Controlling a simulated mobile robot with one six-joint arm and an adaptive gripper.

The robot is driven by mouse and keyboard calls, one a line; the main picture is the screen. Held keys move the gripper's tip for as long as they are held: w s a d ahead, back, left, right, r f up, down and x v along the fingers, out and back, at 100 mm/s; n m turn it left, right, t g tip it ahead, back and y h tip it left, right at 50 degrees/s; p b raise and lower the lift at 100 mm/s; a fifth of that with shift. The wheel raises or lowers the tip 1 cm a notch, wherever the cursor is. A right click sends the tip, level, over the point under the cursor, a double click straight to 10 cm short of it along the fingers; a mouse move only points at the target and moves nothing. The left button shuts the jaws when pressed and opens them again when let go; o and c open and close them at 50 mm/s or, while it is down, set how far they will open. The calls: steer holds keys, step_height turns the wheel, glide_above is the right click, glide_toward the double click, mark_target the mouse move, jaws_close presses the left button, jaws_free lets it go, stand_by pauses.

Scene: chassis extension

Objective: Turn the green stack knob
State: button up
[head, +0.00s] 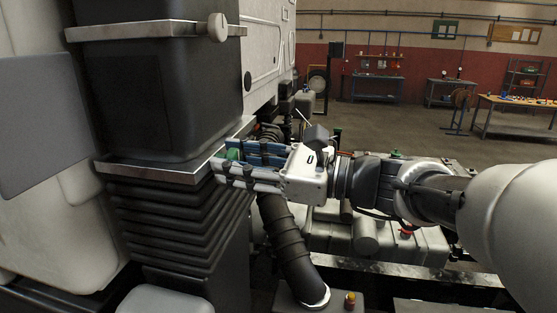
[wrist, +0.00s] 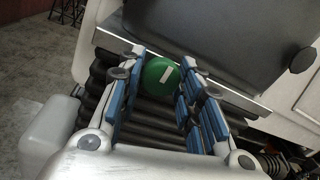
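The green stack knob (wrist: 161,76) is a round green disc with a pale rectangular mark, seen near the middle of the wrist view. In the head view only a part of the knob (head: 233,154) shows behind the fingers. My gripper (wrist: 165,68) has its blue-padded fingers spread on either side of the knob. The right fingers are close to its edge, and a small gap shows on the left. I cannot tell whether either side touches it. In the head view my gripper (head: 226,166) points left at the knob, beside the metal band of the dark stack.
The dark stack box (head: 160,90) and its ribbed bellows (head: 170,220) stand just left of the fingers. A black corrugated hose (head: 285,245) runs down below the gripper. Workbenches (head: 520,115) stand far off across open floor.

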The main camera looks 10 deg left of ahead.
steer(key=c, duration=0.6)
steer(key=shift+f+n+b, duration=0.1)
steer(key=shift+n+b, duration=0.2)
steer(key=shift+b, duration=0.2)
